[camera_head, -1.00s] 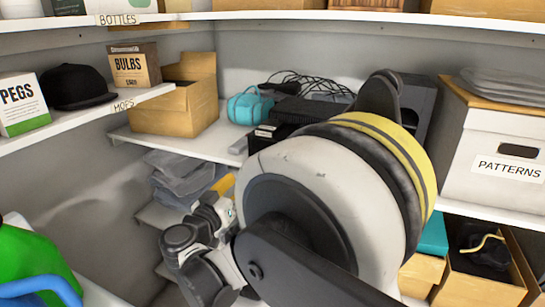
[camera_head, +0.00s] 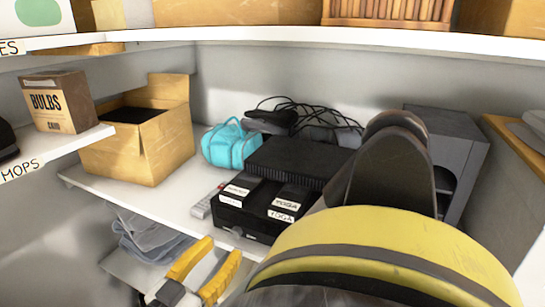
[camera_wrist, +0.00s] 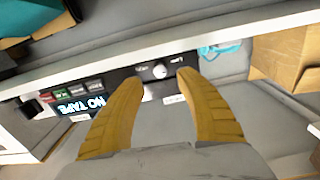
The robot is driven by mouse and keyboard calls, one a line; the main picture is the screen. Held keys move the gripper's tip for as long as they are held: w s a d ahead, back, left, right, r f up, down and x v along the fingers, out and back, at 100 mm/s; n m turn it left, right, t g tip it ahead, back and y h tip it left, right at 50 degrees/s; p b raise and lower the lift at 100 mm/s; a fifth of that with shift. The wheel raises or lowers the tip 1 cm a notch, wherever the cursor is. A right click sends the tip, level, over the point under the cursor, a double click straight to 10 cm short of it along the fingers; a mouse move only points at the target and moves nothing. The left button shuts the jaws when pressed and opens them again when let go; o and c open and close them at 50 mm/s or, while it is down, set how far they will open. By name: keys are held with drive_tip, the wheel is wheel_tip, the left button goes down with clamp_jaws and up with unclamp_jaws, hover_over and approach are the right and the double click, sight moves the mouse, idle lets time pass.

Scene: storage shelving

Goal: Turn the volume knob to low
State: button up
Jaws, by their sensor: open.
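The volume knob (camera_wrist: 160,71) is a small round silver knob on the front of a black tape player, with tiny labels on both sides that I cannot read surely. The player's front (camera_wrist: 119,81) appears upside down in the wrist view, with a lit "NO TAPE" display. In the head view the black player (camera_head: 240,218) sits near the shelf's front edge; its knob is hidden there. My gripper (camera_wrist: 160,78) is open, its yellow fingers apart, with the knob showing between the fingertips. I see no clear contact. In the head view my gripper (camera_head: 205,266) is below and left of the player.
Black tapes labelled "YOGA" (camera_head: 284,205) lie on the player. A grey remote (camera_head: 203,207), a turquoise bag (camera_head: 229,146) and an open cardboard box (camera_head: 140,140) stand left. A dark grey cabinet (camera_head: 462,150) stands right. Grey cloths (camera_head: 150,238) lie on the shelf below.

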sight(234, 234)
drive_tip(key=x, duration=0.5)
drive_tip(key=shift+b, duration=0.4)
drive_tip(key=shift+c, duration=0.5)
clamp_jaws()
